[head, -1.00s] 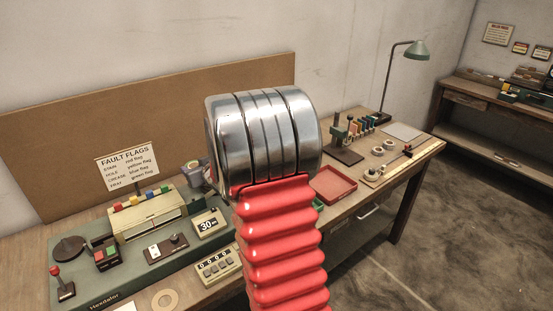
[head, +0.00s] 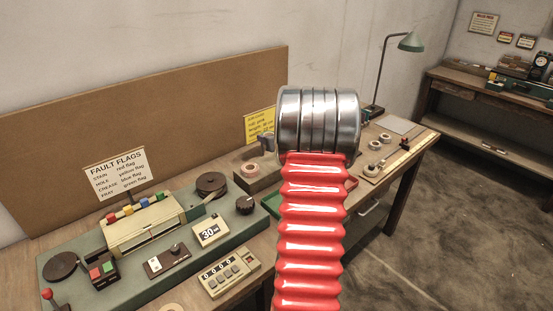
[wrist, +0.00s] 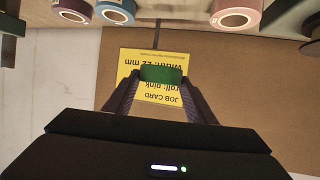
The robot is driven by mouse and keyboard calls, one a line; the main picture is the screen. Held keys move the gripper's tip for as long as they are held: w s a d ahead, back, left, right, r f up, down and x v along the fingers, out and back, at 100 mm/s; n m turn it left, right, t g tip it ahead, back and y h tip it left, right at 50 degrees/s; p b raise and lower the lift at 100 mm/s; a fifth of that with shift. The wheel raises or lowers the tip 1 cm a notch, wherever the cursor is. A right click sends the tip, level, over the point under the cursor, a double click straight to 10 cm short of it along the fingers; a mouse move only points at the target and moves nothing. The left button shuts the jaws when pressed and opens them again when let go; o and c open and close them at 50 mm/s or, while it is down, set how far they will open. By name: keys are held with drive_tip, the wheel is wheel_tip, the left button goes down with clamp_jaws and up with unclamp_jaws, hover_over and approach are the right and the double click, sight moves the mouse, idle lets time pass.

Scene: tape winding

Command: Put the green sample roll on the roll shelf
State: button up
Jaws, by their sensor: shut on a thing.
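The green sample roll (wrist: 161,75) is between my gripper's (wrist: 161,82) two dark fingers in the wrist view. It is held in front of the yellow job card (wrist: 150,98) on the brown backboard, which appears upside down there. In the head view my gripper (head: 267,143) shows only as a small grey part left of my metal wrist, and the green roll is hidden. A pink roll (wrist: 235,15) and a blue roll (wrist: 117,10) show at the wrist view's top edge, apart from the held roll. I cannot make out the roll shelf for certain.
A grey box with a pale pink roll (head: 250,169) stands on the bench left of my arm. The green winding machine (head: 150,265) fills the bench's left side. A lamp (head: 410,42) and white rolls (head: 384,138) are at the right. My arm hides the bench's middle.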

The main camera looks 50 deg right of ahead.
hover_over(271, 165)
drive_tip(key=shift+s+f, duration=0.1)
drive_tip(key=shift+f, duration=3.05)
drive_tip(key=shift+f, duration=1.85)
drive_tip(key=shift+f, duration=0.1)
drive_tip(key=o, duration=0.7)
drive_tip(key=shift+o, duration=0.2)
drive_tip(key=v, duration=1.2)
